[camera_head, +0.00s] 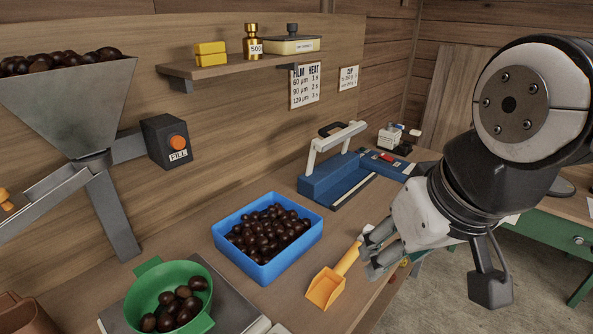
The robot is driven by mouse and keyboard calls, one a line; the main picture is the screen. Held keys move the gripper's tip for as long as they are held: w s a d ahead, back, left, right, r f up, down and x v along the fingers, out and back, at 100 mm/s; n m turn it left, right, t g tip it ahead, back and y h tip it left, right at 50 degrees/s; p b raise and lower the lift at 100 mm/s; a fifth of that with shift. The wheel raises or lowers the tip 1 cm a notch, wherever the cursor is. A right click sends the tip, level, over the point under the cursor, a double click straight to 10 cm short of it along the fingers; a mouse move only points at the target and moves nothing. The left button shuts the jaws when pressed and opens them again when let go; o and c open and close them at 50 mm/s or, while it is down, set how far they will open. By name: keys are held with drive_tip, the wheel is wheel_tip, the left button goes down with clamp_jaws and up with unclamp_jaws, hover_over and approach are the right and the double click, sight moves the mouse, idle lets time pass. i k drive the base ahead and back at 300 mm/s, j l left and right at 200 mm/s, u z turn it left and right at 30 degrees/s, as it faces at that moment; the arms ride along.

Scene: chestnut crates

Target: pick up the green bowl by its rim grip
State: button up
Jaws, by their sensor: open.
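The green bowl (208,292) stands at the lower left on a flat grey plate. Several chestnuts (182,292) lie in it, and a tab sticks out from its rim at the back left. My gripper (368,257) is at the right, beyond the blue crate and well apart from the bowl. It is open, with its fingers pointing down and left, close by the handle of an orange scoop (325,288). Whether the fingers touch the scoop's handle I cannot tell.
A blue crate (267,272) full of chestnuts stands between bowl and gripper. A metal hopper (75,110) with a chute overhangs the left side, beside a FILL button box (168,142). A blue sealer (335,178) stands behind. The bench's front edge runs below my gripper.

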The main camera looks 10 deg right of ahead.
sight(174, 304)
drive_tip(key=j+u, duration=0.15)
drive_tip(key=u, duration=0.25)
drive_tip(key=k+j+u, duration=0.1)
drive_tip(key=u, duration=0.25)
drive_tip(key=j+u, duration=0.2)
drive_tip(key=u, duration=0.2)
